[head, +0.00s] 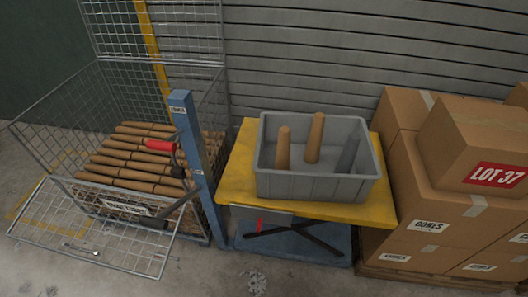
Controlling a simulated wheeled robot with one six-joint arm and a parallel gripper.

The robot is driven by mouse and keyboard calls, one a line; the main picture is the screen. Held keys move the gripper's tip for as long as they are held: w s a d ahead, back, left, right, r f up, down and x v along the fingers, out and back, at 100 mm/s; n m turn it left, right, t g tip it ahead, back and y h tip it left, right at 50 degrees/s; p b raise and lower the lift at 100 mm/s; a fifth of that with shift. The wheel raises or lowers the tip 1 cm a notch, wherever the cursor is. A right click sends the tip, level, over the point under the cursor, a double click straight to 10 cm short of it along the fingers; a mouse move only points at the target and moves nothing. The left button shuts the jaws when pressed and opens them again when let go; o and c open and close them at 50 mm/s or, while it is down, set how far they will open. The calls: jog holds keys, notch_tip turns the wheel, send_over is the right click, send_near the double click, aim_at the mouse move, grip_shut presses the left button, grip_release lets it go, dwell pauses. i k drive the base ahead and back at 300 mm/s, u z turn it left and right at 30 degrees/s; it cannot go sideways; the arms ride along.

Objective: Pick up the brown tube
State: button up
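Two brown tubes stand in a grey tote (315,187) on a yellow-topped cart. The left brown tube (283,149) is shorter in view and roughly upright. The other brown tube (314,138) rises higher and leans slightly. A dark grey tube (348,155) leans by the tote's right side. Several similar brown rolls (130,163) lie stacked in a wire cage at left. I cannot tell from the picture which brown one the task names. The tubes' lower ends are partly hidden by the tote's front wall. My gripper does not show in the head view.
The yellow cart top (375,208) has narrow bare edges. The cage's front panel (95,235) is folded down. Cardboard boxes (420,185) crowd the right.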

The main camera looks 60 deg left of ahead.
aim_at(282, 157)
jog(key=u, duration=0.65)
jog(key=i, duration=0.6)
jog(key=u, duration=1)
jog(key=i, duration=0.6)
